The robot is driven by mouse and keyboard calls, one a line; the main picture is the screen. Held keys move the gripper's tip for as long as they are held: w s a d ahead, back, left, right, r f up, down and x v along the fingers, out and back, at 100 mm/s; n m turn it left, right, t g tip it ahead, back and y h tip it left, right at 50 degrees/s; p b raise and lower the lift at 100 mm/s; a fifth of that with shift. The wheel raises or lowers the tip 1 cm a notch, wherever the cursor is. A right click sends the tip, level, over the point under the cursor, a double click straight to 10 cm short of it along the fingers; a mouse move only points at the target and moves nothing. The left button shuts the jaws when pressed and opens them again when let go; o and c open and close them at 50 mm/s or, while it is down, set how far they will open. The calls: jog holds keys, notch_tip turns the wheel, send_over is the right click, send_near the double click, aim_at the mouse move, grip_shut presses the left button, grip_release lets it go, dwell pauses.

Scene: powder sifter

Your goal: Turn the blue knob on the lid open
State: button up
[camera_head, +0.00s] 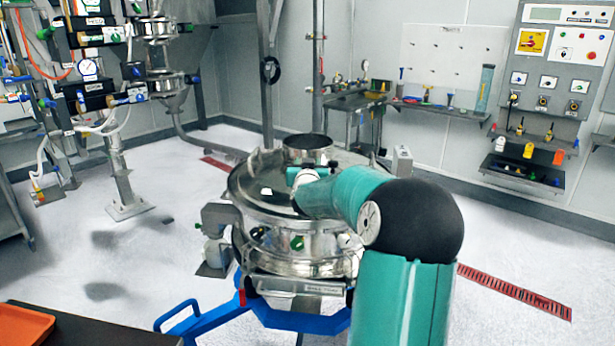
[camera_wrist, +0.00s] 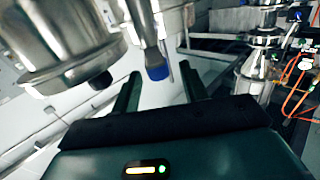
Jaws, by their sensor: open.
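The round metal sifter (camera_head: 290,262) stands in the middle of the head view, with its shiny lid (camera_head: 250,183) on top. The blue knob (camera_wrist: 157,71) shows in the wrist view at the end of a metal rod. My gripper (camera_wrist: 161,82) is open, with one dark finger on each side of the blue knob in the picture. Whether the fingers touch the knob cannot be told. A metal cylindrical part (camera_wrist: 62,45) fills the upper left of the wrist view. In the head view my arm hides the knob and most of my gripper.
A short metal inlet (camera_head: 306,150) rises from the lid, close to my gripper. A blue frame (camera_head: 290,314) surrounds the sifter's base. A dark table with an orange tray (camera_head: 24,326) is at the lower left. Piping equipment (camera_head: 95,95) stands at the left, a control panel (camera_head: 560,75) at the right.

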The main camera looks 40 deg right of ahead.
jog(key=v, duration=1.1)
jog(key=shift+s+a, duration=0.25)
jog(key=shift+s, duration=0.05)
